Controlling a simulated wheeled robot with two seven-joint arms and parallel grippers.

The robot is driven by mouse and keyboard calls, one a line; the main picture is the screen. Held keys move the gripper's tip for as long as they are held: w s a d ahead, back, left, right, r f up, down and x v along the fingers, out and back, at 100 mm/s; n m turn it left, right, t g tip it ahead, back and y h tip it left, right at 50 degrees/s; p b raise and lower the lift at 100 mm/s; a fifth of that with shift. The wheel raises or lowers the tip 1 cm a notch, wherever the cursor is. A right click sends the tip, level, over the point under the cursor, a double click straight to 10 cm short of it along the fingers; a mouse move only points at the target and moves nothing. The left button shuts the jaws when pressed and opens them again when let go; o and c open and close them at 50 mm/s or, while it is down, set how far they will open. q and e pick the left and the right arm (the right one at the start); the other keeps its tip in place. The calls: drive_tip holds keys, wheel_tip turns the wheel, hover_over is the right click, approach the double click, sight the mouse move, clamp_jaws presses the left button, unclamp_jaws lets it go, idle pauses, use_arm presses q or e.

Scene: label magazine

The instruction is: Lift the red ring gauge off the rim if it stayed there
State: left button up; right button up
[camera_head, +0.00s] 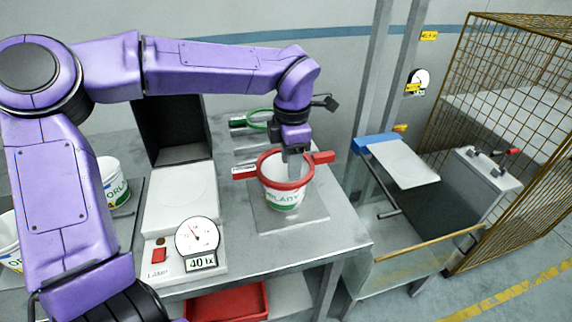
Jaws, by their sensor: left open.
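The red ring gauge (285,184) sits around the rim of a white tub with green print (284,200), its two handles sticking out left and right. The tub stands upright on a square plate (262,214) on the grey table. My left gripper (295,168) points down from above, over the tub's mouth and within the ring's outline, near its back right side. It is open. Its fingertips are partly hidden, and I cannot tell whether they touch the ring or the tub. My right gripper does not show.
More tubs (115,180) stand at left. A red bin (228,302) is below the table, and a wire cage (520,100) is at right.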

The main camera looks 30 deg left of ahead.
sight(293, 184)
use_arm(q)
drive_tip(key=f, duration=0.1)
drive_tip(key=f+p, duration=0.1)
drive_tip(key=f, duration=0.3)
drive_tip(key=shift+w+d, duration=0.1)
drive_tip(key=shift+d, duration=0.15)
drive_tip(key=shift+w+f, duration=0.1)
drive_tip(key=shift+f, duration=0.2)
clamp_jaws()
drive_tip(key=shift+r, duration=0.15)
